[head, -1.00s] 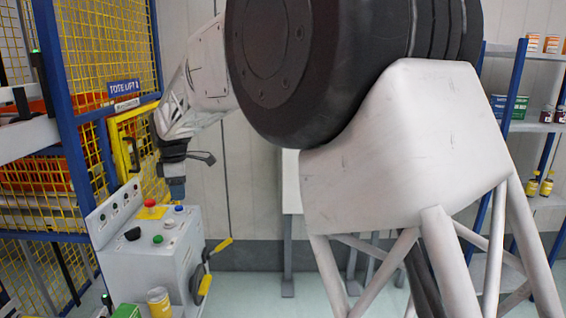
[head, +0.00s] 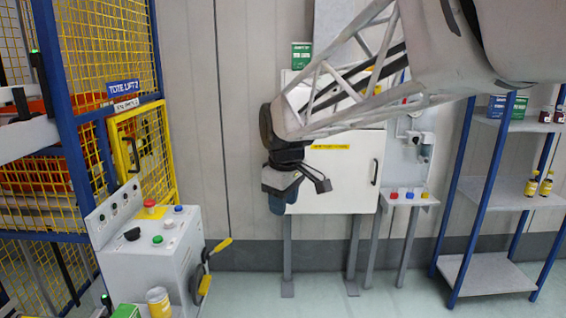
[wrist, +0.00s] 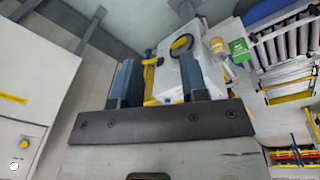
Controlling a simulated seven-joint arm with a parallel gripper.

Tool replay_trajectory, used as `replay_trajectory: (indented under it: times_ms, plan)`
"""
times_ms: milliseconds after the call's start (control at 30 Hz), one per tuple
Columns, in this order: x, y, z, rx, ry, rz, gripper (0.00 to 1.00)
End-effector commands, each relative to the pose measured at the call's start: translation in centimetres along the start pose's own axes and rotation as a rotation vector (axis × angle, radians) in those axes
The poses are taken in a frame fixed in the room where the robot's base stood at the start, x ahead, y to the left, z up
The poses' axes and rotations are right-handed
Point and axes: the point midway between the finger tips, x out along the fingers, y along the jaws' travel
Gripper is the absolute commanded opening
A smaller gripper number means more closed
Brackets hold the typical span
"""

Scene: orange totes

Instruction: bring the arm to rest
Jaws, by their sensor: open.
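My gripper (head: 283,203) hangs in the middle of the head view, pointing down, in front of the white wall cabinet (head: 335,170). It is empty and clear of everything around it. In the wrist view my gripper (wrist: 158,82) shows two blue fingers standing well apart with nothing between them. The control console (head: 150,255) stands to its left, with a red button on a yellow plate and a yellow-handled lever. The console also shows beyond the fingers in the wrist view (wrist: 174,75).
A yellow mesh cage door (head: 145,150) with blue posts is at the left. A shelf rack (head: 495,195) with bottles and tins is at the right. A small ledge (head: 408,199) holds coloured knobs beside the cabinet. A jar (head: 159,302) and a green box (head: 126,311) sit by the console.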

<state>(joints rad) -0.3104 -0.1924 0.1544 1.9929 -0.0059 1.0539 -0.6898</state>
Motion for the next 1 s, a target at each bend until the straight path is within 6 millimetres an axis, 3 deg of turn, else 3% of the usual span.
replay_trajectory:
  times_ms: [100, 500, 800, 1000]
  plan:
    - [-0.3, -0.7, 4.0, 0.107, 0.006, 0.011, 0.4]
    - [0.3, -4.4, 15.7, 0.467, 0.028, 0.045, 0.4]
    - [2.1, -8.4, 23.6, 0.737, 0.047, 0.069, 0.4]
    - [3.6, -11.2, 27.9, 0.898, 0.062, 0.084, 0.4]
